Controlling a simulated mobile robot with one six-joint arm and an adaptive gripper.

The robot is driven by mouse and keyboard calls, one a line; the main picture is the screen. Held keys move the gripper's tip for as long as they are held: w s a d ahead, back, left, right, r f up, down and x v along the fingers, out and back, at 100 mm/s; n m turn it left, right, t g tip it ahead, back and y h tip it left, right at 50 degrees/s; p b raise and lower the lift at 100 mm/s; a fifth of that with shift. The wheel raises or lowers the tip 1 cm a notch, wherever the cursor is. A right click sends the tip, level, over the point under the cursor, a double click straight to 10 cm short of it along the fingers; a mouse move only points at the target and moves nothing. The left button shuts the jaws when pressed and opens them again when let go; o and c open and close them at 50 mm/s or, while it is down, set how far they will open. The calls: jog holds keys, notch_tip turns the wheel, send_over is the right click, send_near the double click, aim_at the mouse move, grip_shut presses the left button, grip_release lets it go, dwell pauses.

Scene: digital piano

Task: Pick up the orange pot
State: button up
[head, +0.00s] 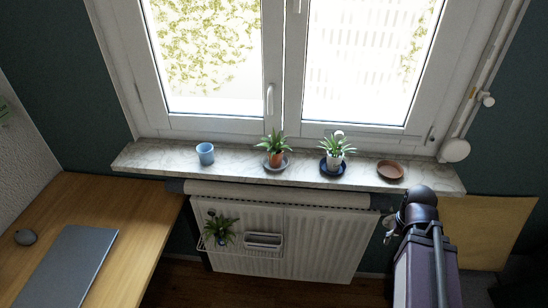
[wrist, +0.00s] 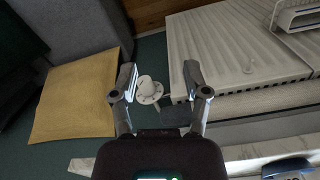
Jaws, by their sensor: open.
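The orange pot (head: 276,158) stands upright on a grey saucer (head: 271,167) on the window sill, with a green leafy plant in it. It is left of the white pot and right of the blue cup. My gripper is open and empty in the wrist view (wrist: 159,78), its two fingers spread apart over the view of the floor and radiator. In the head view my arm is at the right, well away from the orange pot. The orange pot is not visible in the wrist view.
On the marble sill (head: 232,165) stand a blue cup (head: 205,153), a white pot (head: 334,164) on a blue saucer (head: 324,170), and an empty brown saucer (head: 390,170). A window handle (head: 269,98) is above. A radiator (head: 320,240) with a plant rack is below; a desk (head: 110,215) is left.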

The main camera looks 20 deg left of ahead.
jog(key=o, duration=0.3)
jog(key=shift+o, duration=0.3)
jog(key=shift+w+a+h, duration=0.3)
jog(key=shift+w+a, duration=0.2)
jog(key=w+a+r+m+t+h, duration=0.1)
jog(key=w+a+r+t+h, duration=0.2)
jog(key=a, duration=0.8)
jog(key=w+a+r+m+t+h, duration=0.1)
jog(key=w+a+r+t, duration=0.3)
jog(key=a, duration=0.6)
jog(key=s+a+r+t+y, duration=0.1)
jog(key=s+a+r+t, duration=0.1)
jog(key=a, duration=0.9)
jog(key=s+a+r+t+y+p, duration=0.1)
jog(key=a+r+t, duration=0.3)
jog(key=a, duration=0.8)
jog(key=shift+s+r+t, duration=0.2)
jog(key=shift+s+t, duration=0.2)
jog(key=shift+s, duration=0.2)
jog(key=shift+w, duration=0.1)
